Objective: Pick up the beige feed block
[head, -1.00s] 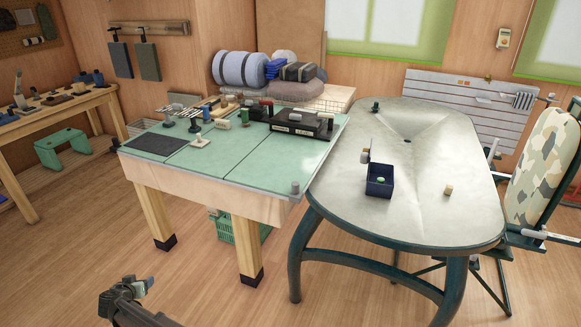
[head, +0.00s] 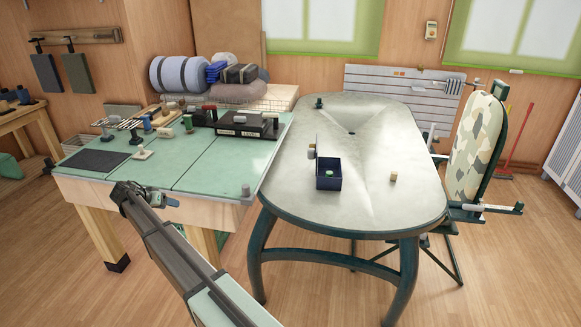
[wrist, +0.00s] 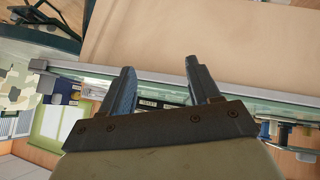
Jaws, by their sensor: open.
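A small beige block (head: 393,177) rests alone on the grey oval table, right of a dark blue open crate (head: 318,180). It looks like the feed block. I cannot make it out in the wrist view. My gripper (head: 168,201) is in front of the green-topped table's near edge, well left of the block and apart from it. In the wrist view my gripper (wrist: 159,67) has its two fingers spread, with nothing held between them.
The green-topped table (head: 205,178) holds a black tray (head: 246,131) and several small tools. Another small pale block (head: 311,152) is beside the crate's back left. The oval table (head: 360,210) is clear around the beige block.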

